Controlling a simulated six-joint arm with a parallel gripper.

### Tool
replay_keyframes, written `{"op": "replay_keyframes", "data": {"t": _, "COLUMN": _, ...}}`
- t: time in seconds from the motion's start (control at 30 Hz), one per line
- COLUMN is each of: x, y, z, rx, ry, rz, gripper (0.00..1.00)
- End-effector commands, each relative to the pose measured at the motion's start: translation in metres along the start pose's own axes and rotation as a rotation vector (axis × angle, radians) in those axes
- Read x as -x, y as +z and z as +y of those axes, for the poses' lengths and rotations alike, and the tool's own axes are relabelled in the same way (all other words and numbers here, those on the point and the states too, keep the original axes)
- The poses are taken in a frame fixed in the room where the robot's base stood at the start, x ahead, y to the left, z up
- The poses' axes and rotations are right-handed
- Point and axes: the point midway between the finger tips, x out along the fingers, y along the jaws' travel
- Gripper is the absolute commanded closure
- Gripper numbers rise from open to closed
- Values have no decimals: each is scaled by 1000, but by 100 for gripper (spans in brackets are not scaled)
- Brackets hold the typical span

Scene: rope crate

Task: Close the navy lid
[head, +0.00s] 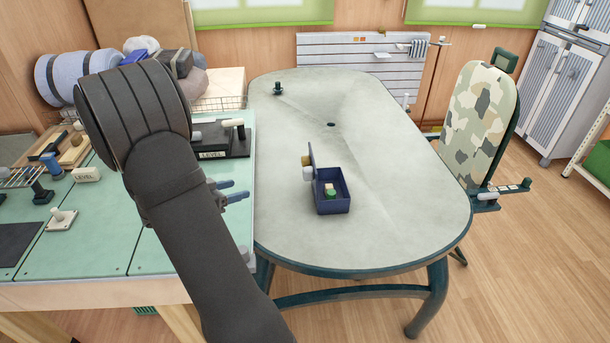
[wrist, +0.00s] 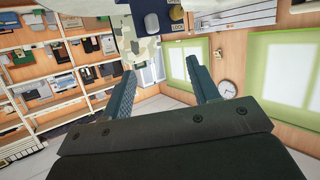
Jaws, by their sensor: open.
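The navy lid (head: 313,158) stands raised on the left side of a small navy box (head: 334,208) on the oval table. Tan and pale round parts show on the lid's left side. A green item (head: 331,194) and a cream item sit in the open box. My gripper (head: 240,190) is left of the lid, clearly apart from it, near the table's left edge. In the wrist view my gripper (wrist: 164,90) has its two fingers spread with nothing between them. A navy panel (wrist: 152,22) at the top of that view seems to be the lid.
The oval table (head: 400,190) is mostly bare around the box. A small dark object (head: 277,89) stands at its far left. A workbench (head: 150,255) with tools and blocks lies to the left. A camouflage chair (head: 482,120) stands at the right.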

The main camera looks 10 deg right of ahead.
Motion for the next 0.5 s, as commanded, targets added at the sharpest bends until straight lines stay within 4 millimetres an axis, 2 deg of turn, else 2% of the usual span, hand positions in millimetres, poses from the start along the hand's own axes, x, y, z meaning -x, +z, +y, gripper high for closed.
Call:
{"op": "replay_keyframes", "data": {"t": 0.03, "x": -7, "y": -3, "z": -4, "rx": 36, "ry": 29, "rz": -11, "gripper": 55}}
{"op": "replay_keyframes", "data": {"t": 0.27, "x": -41, "y": -17, "z": -25, "rx": 316, "ry": 177, "rz": -130, "gripper": 100}}
{"op": "replay_keyframes", "data": {"t": 0.5, "x": -77, "y": -29, "z": -44, "rx": 619, "ry": 250, "rz": -336, "gripper": 100}}
